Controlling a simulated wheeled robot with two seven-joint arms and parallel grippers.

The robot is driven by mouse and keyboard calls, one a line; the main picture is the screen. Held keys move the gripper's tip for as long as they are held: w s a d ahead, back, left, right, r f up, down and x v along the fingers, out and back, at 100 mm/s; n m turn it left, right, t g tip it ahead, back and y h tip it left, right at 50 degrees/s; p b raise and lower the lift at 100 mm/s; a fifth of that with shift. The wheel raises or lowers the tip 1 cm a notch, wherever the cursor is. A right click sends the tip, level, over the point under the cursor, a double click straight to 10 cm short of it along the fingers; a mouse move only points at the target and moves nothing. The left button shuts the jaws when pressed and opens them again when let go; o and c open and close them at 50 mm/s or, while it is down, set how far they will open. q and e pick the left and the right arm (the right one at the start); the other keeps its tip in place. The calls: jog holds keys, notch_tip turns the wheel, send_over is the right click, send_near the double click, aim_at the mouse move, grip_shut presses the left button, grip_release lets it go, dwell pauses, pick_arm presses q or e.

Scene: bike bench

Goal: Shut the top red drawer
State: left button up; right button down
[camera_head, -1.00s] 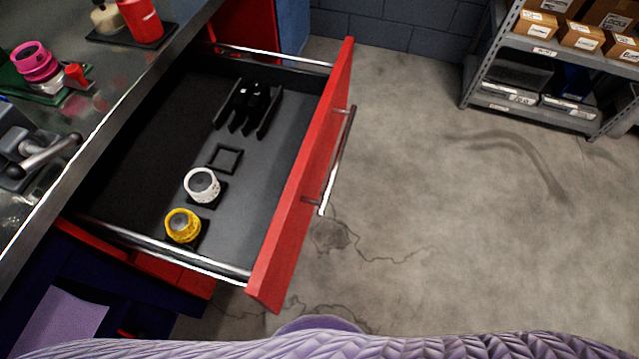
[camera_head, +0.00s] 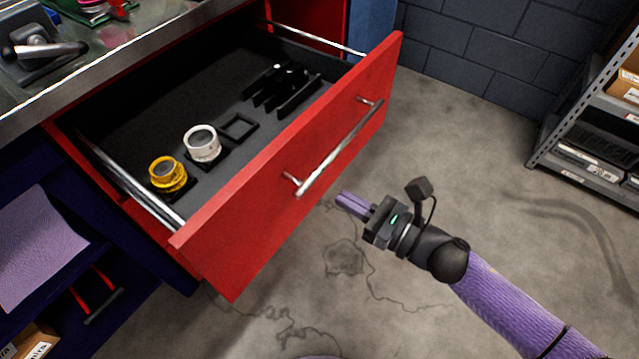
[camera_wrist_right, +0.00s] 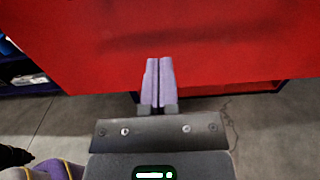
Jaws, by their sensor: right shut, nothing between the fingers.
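The top red drawer (camera_head: 245,215) stands pulled out of the bench, with its metal bar handle (camera_head: 340,148) on the front. Inside the drawer lie a yellow-rimmed round part (camera_head: 167,175), a white round part (camera_head: 202,144) and black holders (camera_head: 283,86). My right gripper (camera_head: 342,198) is shut and empty, in front of the drawer front, just below and right of the handle's near end. In the right wrist view the shut purple fingers (camera_wrist_right: 159,80) point at the red drawer front (camera_wrist_right: 230,45). I cannot tell if they touch it. My left gripper is not in view.
The metal bench top (camera_head: 120,50) with tools is at the upper left. A grey shelf unit (camera_head: 590,110) with boxes stands at the right. A block wall (camera_head: 490,50) is behind. The concrete floor (camera_head: 450,150) before the drawer is clear.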

aim_at(306, 177)
jog(key=b+x, duration=0.1)
jog(key=x, duration=0.5)
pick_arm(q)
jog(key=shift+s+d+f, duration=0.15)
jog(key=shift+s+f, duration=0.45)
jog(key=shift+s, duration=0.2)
pick_arm(e)
jog(key=shift+w, duration=0.1)
